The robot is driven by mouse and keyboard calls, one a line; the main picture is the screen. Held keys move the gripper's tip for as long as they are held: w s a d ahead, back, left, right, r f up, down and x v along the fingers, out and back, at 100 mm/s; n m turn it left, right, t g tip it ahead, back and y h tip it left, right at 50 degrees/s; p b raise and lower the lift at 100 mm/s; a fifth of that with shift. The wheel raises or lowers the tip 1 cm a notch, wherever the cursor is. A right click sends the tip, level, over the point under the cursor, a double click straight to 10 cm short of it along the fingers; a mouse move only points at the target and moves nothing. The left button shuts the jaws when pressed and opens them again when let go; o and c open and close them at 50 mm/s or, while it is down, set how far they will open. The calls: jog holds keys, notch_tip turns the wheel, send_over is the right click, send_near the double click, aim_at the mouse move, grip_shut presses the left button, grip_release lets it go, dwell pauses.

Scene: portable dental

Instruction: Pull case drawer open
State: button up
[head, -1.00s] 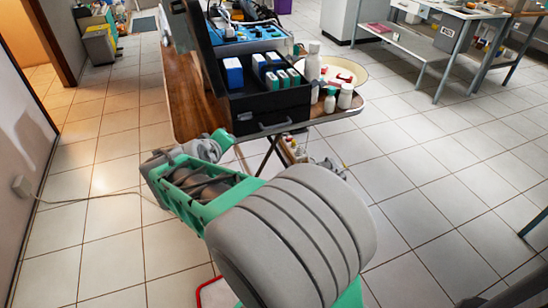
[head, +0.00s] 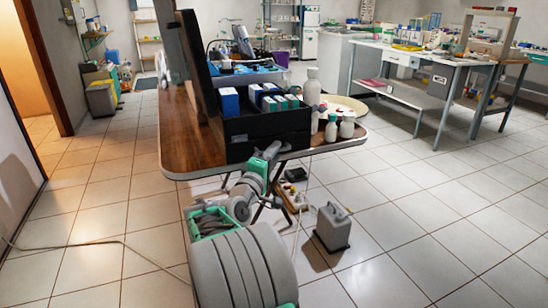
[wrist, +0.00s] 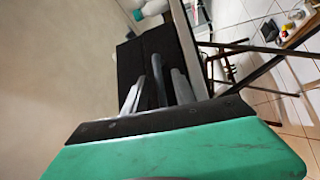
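The black case (head: 203,75) stands on the brown table with its lid up. Its black drawer (head: 265,133) faces me and holds blue-and-white and green-and-white boxes. My gripper (head: 268,153) is at the drawer front, over the handle, which it mostly hides in the head view. In the wrist view, the dark handle bar (wrist: 158,80) lies between the two grey fingers of my gripper (wrist: 157,92). Gaps show beside the bar, so the fingers look open around it. Contact is not clear. The black drawer front (wrist: 150,48) is just beyond the fingers.
The brown table (head: 185,150) has a rounded front edge below the drawer. White bottles (head: 347,125) stand close to the drawer's right, by a round tray (head: 345,104). A power strip (head: 290,195) and grey box (head: 332,228) are on the floor.

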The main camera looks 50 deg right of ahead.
jog(key=shift+c, duration=0.4)
grip_shut()
dwell(1.0)
